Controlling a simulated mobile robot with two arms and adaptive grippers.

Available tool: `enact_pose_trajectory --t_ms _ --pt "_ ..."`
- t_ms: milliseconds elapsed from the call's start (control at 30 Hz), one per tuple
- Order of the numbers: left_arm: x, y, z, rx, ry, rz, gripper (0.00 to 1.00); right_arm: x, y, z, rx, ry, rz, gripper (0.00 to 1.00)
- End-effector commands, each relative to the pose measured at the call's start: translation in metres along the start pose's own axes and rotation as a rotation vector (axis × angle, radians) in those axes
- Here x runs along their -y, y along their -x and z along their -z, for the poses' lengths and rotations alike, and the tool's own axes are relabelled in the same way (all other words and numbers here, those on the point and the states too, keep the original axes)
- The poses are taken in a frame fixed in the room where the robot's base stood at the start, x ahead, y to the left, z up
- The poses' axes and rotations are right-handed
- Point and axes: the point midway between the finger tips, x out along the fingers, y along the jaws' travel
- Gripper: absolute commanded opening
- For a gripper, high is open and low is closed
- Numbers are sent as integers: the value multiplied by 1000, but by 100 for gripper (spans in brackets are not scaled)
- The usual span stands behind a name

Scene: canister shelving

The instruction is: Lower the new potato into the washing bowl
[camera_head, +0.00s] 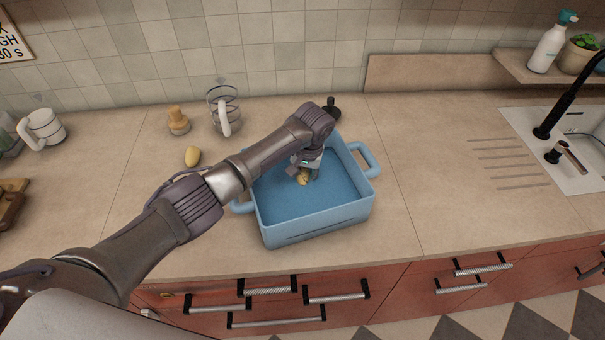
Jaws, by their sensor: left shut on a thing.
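The washing bowl is a light blue square tub (318,222) with a handle on each side, standing on the counter in the middle of the head view. My left gripper (304,177) points down inside the bowl's outline, toward its back half. It is shut on a small yellow-brown potato (302,180). I cannot tell whether the potato touches the bowl's floor. Another yellow potato (192,156) lies on the counter left of the bowl. My forearm crosses the bowl's left rim and hides part of it. My right gripper is not in view.
A wooden pepper-mill-like object (178,121) and a glass jug with a white handle (224,112) stand behind the bowl to the left. A white mug (44,127) is at far left. The counter right of the bowl is clear up to the sink (575,150) and black tap.

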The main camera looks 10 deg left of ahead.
Motion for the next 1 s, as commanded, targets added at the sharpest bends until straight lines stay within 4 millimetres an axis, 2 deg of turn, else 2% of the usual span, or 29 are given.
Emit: enact_pose_trajectory --t_ms 267,300,433,467,767,867,1000 --pt "0 -1 0 0 0 0 3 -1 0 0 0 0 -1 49" --pt "0 -1 0 0 0 0 45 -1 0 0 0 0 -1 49" --pt "0 -1 0 0 0 0 67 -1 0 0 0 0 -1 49" --pt "0 -1 0 0 0 0 70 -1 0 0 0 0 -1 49" --pt "0 0 0 0 0 0 70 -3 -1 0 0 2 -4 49" --pt "0 7 0 -2 0 -1 70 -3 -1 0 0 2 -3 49" --pt "0 31 1 -4 0 -1 70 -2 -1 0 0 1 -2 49"
